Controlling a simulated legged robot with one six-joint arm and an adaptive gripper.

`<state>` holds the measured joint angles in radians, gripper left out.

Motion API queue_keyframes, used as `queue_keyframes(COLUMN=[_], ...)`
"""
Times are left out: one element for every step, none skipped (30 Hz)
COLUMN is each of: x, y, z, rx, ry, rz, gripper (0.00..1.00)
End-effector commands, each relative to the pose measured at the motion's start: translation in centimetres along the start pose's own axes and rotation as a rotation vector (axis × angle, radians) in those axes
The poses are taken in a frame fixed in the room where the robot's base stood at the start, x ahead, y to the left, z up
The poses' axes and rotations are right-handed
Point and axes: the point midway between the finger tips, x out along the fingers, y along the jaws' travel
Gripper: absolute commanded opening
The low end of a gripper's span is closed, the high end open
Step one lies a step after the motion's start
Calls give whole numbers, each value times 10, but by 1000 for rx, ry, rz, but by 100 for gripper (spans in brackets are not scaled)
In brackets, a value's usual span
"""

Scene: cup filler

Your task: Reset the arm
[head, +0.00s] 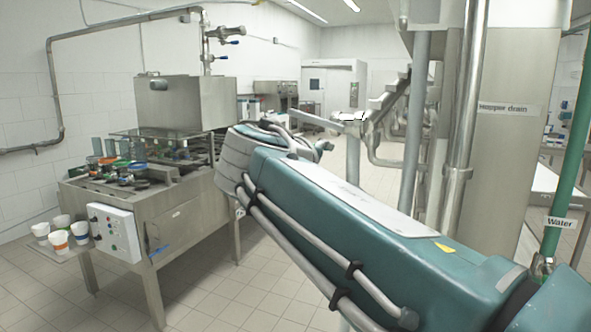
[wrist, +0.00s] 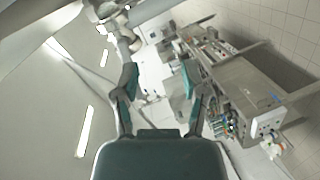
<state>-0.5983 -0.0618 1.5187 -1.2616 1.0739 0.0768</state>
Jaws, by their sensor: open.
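My gripper (wrist: 158,82) shows in the wrist view with its two fingers spread apart and nothing between them. It is open and held in free air, apart from the machine. In the head view my teal arm reaches from the lower right toward the middle, and the gripper's fingers cannot be made out there. The steel cup filler machine (head: 185,205) stands at the left in the head view, beyond and left of my arm. It also shows tilted at the right of the wrist view (wrist: 240,80).
Steel pipes and a green water pipe (head: 569,160) rise at the right. The tiled floor (head: 225,290) is clear between the machine and my arm.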

Motion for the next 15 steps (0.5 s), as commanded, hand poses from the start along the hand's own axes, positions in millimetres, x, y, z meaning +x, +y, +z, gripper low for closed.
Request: queue_keyframes(x=[5, 7, 8, 7, 6, 2, -1, -5, -12, -17, -24, -32, -39, -46, -56], y=[-9, -17, -29, -38, -48, -61, -72, -82, -97, -108, -120, -135, -148, -159, -175], z=[36, 55, 79, 96, 113, 135, 152, 167, 188, 202, 216, 234, 246, 257, 271], rx=[35, 56, 87, 113, 139, 180, 211, 246, 294, 333, 373, 429, 473, 519, 580], ry=[-47, -71, -104, -127, -151, -183, -208, -231, -261, -284, -307, -336, -356, -377, -403], rz=[-69, -112, -169, -211, -252, -307, -346, -386, -436, -473, -509, -554, -587, -619, -658], gripper=[56, 56, 56, 56, 56, 56, 56, 56, 56, 56, 56, 56, 56, 56, 56])
